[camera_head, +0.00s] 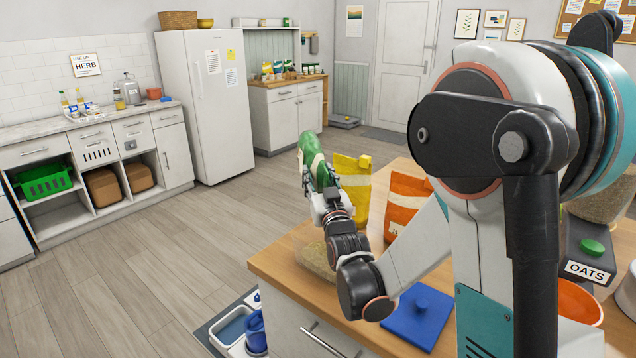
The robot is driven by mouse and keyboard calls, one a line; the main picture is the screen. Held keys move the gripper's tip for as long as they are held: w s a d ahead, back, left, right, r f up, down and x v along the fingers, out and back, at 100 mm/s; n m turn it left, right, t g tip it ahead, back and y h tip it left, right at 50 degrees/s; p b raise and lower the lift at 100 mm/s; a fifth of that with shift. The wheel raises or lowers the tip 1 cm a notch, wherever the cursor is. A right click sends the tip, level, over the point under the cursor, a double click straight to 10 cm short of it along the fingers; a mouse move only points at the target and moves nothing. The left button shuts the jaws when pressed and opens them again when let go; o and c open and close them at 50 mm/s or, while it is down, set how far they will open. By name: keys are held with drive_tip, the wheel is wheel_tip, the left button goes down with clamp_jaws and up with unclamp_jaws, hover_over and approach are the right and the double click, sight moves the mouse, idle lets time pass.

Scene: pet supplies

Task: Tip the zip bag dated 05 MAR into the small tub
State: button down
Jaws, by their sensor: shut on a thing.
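My gripper (327,198) is shut on a green and pale bag (310,152), held above the table near its left edge. The bag is tilted, with its rounded green end up; its lower part is hidden by my gripper, and no date can be read on it. A clear container (312,256) with brownish contents stands on the table below and behind my gripper; part of it is hidden by my arm. I cannot tell whether it is the small tub, or whether the bag touches anything.
A yellow pouch (352,187) and an orange pouch (403,208) stand on the wooden table (283,270) just beyond my gripper. An orange bowl (578,300) and an OATS sign (589,272) are at right, partly behind my arm.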

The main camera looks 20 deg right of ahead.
drive_tip(key=shift+s+r+t+b, duration=0.1)
drive_tip(key=shift+s+t+b, duration=0.1)
drive_tip(key=shift+t+b, duration=0.15)
drive_tip(key=shift+s+r+t, duration=0.3)
drive_tip(key=shift+r+t, duration=0.1)
drive_tip(key=shift+t, duration=0.15)
